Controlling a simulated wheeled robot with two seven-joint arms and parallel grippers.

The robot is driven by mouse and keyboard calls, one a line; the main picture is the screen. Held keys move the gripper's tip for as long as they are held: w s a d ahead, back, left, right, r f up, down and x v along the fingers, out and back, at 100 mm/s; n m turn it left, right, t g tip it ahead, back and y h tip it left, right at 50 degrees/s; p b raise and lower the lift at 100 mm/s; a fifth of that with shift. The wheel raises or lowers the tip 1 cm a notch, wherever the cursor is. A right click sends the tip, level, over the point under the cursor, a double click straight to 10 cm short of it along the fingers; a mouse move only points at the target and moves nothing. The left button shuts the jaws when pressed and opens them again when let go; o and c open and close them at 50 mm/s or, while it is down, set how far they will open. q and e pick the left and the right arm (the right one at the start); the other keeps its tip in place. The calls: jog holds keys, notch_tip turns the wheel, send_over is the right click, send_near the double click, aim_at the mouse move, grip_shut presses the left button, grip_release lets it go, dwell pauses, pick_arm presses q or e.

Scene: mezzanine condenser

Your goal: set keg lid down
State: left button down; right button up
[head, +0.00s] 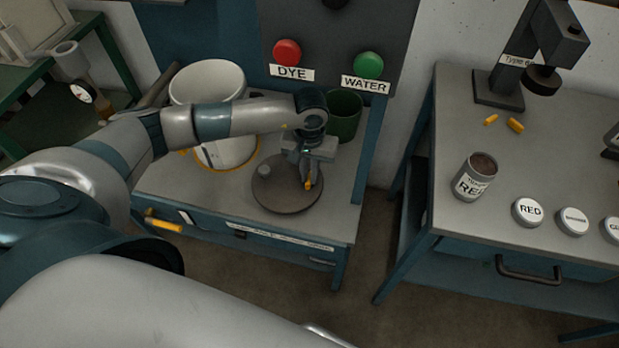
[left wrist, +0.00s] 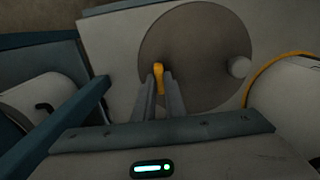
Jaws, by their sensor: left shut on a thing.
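The keg lid (head: 279,193) is a dark grey round disc with a pale knob and a yellow handle. It lies flat at the front right of the grey bench top, or very close above it; I cannot tell which. My left gripper (head: 309,184) is over the lid's right part, shut on the yellow handle. In the left wrist view the fingers of my left gripper (left wrist: 162,84) close around the yellow handle (left wrist: 158,72), with the lid (left wrist: 200,40) beyond them. My right gripper is not in view.
A white keg (head: 229,151) stands behind and left of the lid, with a white bucket (head: 207,82) above it. A green container (head: 344,114) stands at the back right. DYE (head: 287,52) and WATER (head: 368,65) buttons are on the panel. A second table (head: 430,200) holds cans.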

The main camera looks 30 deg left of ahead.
pick_arm(q)
jog(key=shift+w+f, duration=0.1)
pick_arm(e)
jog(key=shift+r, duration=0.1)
pick_arm(q)
jog(key=shift+f, duration=0.4)
jog(key=shift+f+p, duration=0.55)
jog(key=shift+f, duration=0.7)
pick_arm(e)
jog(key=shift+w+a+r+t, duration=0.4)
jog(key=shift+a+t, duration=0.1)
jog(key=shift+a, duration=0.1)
pick_arm(q)
jog(key=shift+f, duration=0.1)
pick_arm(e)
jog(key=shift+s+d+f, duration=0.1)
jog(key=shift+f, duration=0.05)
pick_arm(q)
jog(key=c, duration=1.8)
grip_release()
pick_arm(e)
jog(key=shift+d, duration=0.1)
